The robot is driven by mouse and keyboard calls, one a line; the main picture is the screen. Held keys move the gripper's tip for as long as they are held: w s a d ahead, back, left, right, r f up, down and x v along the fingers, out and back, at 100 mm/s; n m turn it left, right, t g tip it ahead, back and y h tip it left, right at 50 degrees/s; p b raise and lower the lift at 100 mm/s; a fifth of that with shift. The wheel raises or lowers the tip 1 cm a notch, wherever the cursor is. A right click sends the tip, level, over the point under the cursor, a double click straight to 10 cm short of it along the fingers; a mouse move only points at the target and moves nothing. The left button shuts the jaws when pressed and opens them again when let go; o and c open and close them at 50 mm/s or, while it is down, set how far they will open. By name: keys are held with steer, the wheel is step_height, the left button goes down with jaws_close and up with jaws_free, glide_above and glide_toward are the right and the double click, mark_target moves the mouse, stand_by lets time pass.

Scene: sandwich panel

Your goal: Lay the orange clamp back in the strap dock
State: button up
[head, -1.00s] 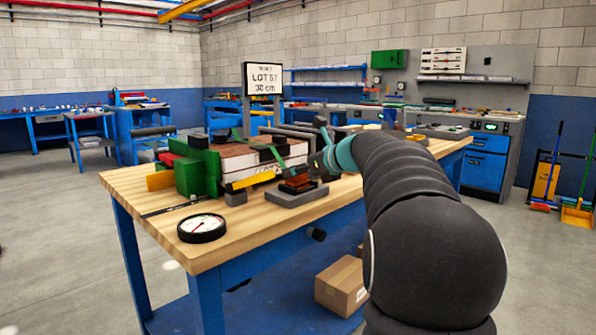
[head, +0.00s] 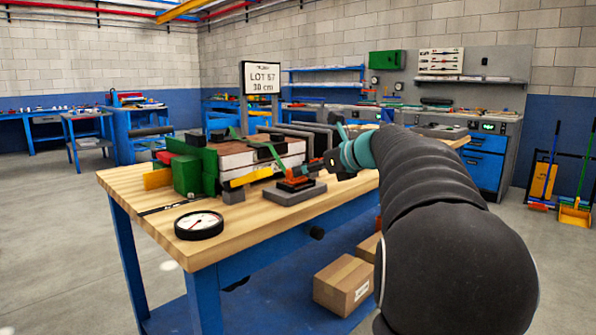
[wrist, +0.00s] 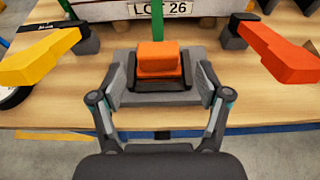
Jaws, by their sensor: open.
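The orange clamp (wrist: 158,58) shows in the wrist view as a blocky orange piece, resting in the dark cradle of the strap dock (wrist: 140,98) on a grey base. In the head view the clamp (head: 293,184) is small and low on the dock's grey base (head: 290,197). My gripper (wrist: 161,88) is open, with one finger on each side of the dark cradle and the orange piece between them. Whether the finger pads touch anything is unclear. In the head view my gripper (head: 326,165) is partly hidden by my wrist.
A yellow arm (wrist: 42,57) stands left of the dock and a red-orange arm (wrist: 278,50) right of it. Behind are the stacked panel (head: 235,155) and green blocks (head: 190,172). A round gauge (head: 199,225) lies at the front left. The bench's front strip (head: 255,222) is bare.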

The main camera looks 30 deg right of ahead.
steer(key=v, duration=0.9)
steer(key=shift+f, duration=0.1)
steer(key=s+a+f+n+g, duration=0.2)
steer(key=s+a+f+n, duration=0.15)
steer(key=a+n, duration=0.2)
steer(key=s+a+f+n+g+h, duration=0.1)
steer(key=s+a+f+n, duration=0.3)
steer(key=a, duration=0.3)
steer(key=s+a+f+n+g, duration=0.2)
steer(key=a+f+n, duration=0.3)
steer(key=a, duration=0.1)
steer(key=s+a+f+n+g+h, duration=0.1)
steer(key=s+a+f+n, duration=0.1)
steer(key=s+f+n, duration=0.5)
steer(key=s+a+f+n+g+h, duration=0.1)
steer(key=s+a+f+n+h, duration=0.1)
steer(key=s+f+n, duration=0.5)
steer(key=s+a+n, duration=0.1)
steer(key=s+n, duration=0.1)
steer(key=n, duration=0.1)
steer(key=shift+a+h, duration=0.3)
steer(key=shift+n, duration=0.25)
